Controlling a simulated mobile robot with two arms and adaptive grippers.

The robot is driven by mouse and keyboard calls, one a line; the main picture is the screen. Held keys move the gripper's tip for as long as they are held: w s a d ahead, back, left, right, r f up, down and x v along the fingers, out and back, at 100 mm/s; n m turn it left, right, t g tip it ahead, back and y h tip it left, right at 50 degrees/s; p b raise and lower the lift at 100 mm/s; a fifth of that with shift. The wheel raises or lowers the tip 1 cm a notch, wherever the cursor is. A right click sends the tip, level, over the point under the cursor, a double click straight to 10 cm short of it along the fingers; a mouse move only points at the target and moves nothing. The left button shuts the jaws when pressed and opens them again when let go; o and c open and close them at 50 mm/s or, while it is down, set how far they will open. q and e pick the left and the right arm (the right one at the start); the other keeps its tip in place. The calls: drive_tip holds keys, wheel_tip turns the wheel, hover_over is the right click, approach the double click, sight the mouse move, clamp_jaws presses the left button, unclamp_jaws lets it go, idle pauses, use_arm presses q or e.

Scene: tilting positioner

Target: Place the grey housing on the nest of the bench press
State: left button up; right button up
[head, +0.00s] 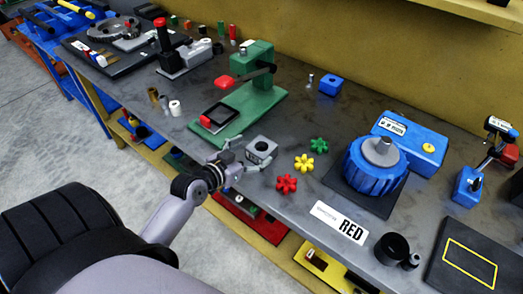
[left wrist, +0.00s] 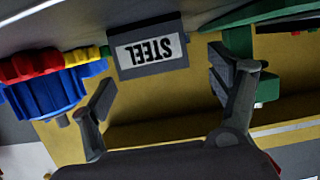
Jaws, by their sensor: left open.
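The grey housing (head: 260,149), a block with a round dark opening on top, stands on the bench right of the green press. In the left wrist view its side (left wrist: 152,50) bears a STEEL label and appears upside down. My left gripper (head: 241,157) is open at the housing's near side, its fingers spread toward it. In the left wrist view the open fingers (left wrist: 165,98) show the housing beyond them, with nothing held. The green bench press (head: 258,62) stands behind, with a dark nest (head: 220,115) on its base and a red pad above. My right gripper is not in view.
Green, yellow and red star knobs (head: 303,163) lie right of the housing. Beyond them is a blue round positioner (head: 375,172) on a dark plate. Small cylinders (head: 175,108) stand left of the press.

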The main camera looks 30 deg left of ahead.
sight(266, 144)
use_arm(q)
drive_tip(key=x, duration=0.2)
drive_tip(key=p+x, duration=0.1)
drive_tip(key=x, duration=0.1)
drive_tip(key=shift+w+d+f, duration=0.15)
drive_tip(key=shift+w+d, duration=0.1)
drive_tip(key=shift+s, duration=0.1)
drive_tip(key=shift+c, duration=0.7)
clamp_jaws()
drive_tip(key=shift+a, duration=0.1)
